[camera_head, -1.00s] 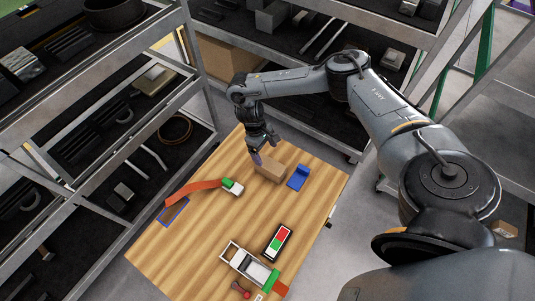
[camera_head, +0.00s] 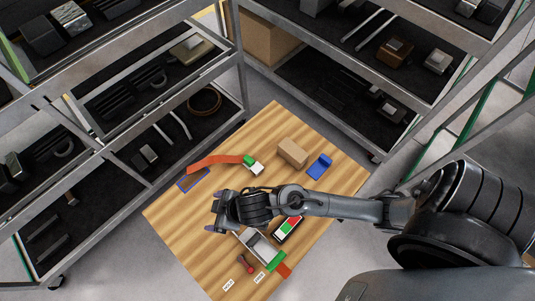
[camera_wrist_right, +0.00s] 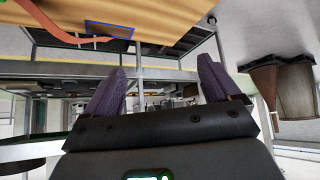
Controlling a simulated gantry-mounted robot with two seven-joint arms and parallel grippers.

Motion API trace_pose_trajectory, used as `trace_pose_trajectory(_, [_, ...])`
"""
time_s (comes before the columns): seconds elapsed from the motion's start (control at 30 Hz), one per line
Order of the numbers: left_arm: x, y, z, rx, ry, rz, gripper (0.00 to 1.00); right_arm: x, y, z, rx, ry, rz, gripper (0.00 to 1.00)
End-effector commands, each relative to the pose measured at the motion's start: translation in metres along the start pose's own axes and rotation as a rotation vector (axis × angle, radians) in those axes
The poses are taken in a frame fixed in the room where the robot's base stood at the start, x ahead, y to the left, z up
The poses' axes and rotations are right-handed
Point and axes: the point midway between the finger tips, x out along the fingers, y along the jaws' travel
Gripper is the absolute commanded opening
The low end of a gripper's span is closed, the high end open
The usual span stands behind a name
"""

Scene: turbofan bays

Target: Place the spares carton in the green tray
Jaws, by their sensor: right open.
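A plain brown carton (camera_head: 292,152) sits on the wooden table near its far edge, beside a blue holder (camera_head: 319,166). I take it for the spares carton. My right gripper (camera_head: 218,210) is above the left part of the table, well apart from the carton. In the right wrist view its two purple fingers (camera_wrist_right: 160,85) stand apart with nothing between them. I cannot make out a clear green tray. A red-and-green piece (camera_head: 288,228) and a green piece (camera_head: 276,261) show near the front, partly beside my arm. My left gripper is not in view.
A grey-white tray (camera_head: 262,248) is partly hidden under my right arm. A green-and-white block (camera_head: 254,164) with an orange strip (camera_head: 215,162), a blue outline (camera_head: 194,180) and a red-handled item (camera_head: 245,264) lie on the table (camera_head: 178,215). Shelving racks stand behind and left.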

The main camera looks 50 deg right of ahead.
Motion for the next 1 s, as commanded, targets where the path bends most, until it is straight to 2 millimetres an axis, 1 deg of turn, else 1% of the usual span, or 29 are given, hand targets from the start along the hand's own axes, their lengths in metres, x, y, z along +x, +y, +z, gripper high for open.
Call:
trace_pose_trajectory(0.03, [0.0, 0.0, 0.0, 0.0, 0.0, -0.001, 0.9, -0.015, 0.012, 0.016, 0.061, -0.042, 0.037, 0.9])
trace_pose_trajectory(0.1, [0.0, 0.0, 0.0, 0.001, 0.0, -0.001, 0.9, -0.035, 0.03, 0.039, 0.121, -0.11, 0.086, 0.9])
trace_pose_trajectory(0.2, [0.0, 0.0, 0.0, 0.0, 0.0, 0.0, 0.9, -0.06, 0.051, 0.074, 0.192, -0.212, 0.133, 0.9])
trace_pose_trajectory(0.3, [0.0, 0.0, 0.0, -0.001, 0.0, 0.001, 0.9, -0.082, 0.063, 0.104, 0.244, -0.295, 0.157, 0.9])
trace_pose_trajectory(0.4, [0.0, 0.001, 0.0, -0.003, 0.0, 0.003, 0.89, -0.097, 0.069, 0.124, 0.275, -0.351, 0.166, 0.9])
trace_pose_trajectory(0.5, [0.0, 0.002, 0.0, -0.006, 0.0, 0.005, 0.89, -0.105, 0.072, 0.133, 0.289, -0.378, 0.17, 0.9])
trace_pose_trajectory(0.57, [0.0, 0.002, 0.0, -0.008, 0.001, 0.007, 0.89, -0.106, 0.072, 0.135, 0.292, -0.385, 0.17, 0.9])
trace_pose_trajectory(1.0, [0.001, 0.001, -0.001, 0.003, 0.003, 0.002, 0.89, -0.106, 0.072, 0.135, 0.29, -0.384, 0.17, 0.9])
